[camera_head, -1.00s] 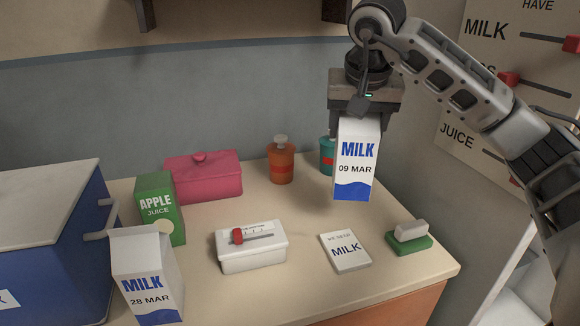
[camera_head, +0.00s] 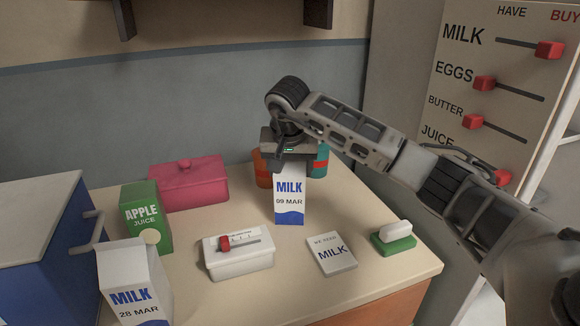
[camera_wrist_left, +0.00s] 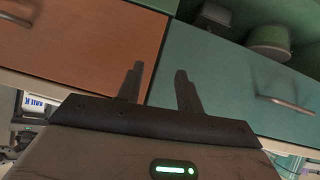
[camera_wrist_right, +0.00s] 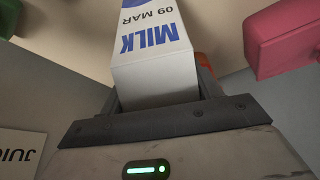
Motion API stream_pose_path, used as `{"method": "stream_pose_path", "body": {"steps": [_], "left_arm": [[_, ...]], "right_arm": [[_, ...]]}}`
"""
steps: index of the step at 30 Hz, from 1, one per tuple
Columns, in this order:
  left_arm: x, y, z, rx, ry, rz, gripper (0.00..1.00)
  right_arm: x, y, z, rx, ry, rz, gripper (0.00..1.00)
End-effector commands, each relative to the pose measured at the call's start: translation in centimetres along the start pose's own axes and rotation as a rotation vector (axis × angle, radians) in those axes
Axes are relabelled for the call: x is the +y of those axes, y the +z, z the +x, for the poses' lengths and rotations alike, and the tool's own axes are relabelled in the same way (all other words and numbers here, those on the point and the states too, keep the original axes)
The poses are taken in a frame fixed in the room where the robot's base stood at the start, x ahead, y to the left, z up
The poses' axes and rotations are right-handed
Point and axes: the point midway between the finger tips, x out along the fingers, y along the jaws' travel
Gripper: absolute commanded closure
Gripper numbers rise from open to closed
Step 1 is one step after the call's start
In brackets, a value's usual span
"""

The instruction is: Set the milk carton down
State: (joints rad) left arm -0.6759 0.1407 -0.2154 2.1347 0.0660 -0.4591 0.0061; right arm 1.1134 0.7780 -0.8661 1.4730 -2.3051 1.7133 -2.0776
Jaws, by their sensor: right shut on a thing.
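A white and blue milk carton marked 09 MAR (camera_head: 289,200) is upright over the middle of the counter, behind the white slider box and the note. My right gripper (camera_head: 290,166) is shut on its top from above. The carton also fills the jaws in the right wrist view (camera_wrist_right: 152,50). I cannot tell whether its base touches the counter. A second milk carton, marked 28 MAR (camera_head: 133,285), stands at the front left. My left gripper (camera_wrist_left: 160,85) is open and empty in the left wrist view, facing cabinet fronts.
A green apple juice carton (camera_head: 146,215), a pink box (camera_head: 189,185) and a white slider box (camera_head: 238,257) stand to the left. An orange jar (camera_head: 262,170) and a teal jar (camera_head: 321,161) are partly hidden behind my gripper. A MILK note (camera_head: 331,254) and green eraser (camera_head: 393,240) lie right.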

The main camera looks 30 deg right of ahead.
Motion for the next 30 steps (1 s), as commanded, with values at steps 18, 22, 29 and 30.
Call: {"method": "stream_pose_path", "body": {"steps": [18, 22, 29, 30], "left_arm": [[0.0, 0.4, 0.0, -0.009, 0.001, -0.001, 0.64], [0.0, 0.4, 0.0, -0.01, 0.001, -0.001, 0.64], [0.0, 0.4, -0.1, -0.01, 0.0, -0.001, 0.64], [0.0, 0.5, -0.1, -0.01, 0.0, -0.001, 0.64]], "right_arm": [[0.0, 0.2, 0.4, 0.001, -0.002, 0.0, 0.15], [0.0, 0.2, 0.4, 0.001, -0.002, 0.0, 0.15], [-0.1, 0.0, -1.8, 0.006, -0.004, 0.001, 0.15], [-0.1, 0.0, -2.6, 0.006, -0.005, 0.0, 0.15]]}}
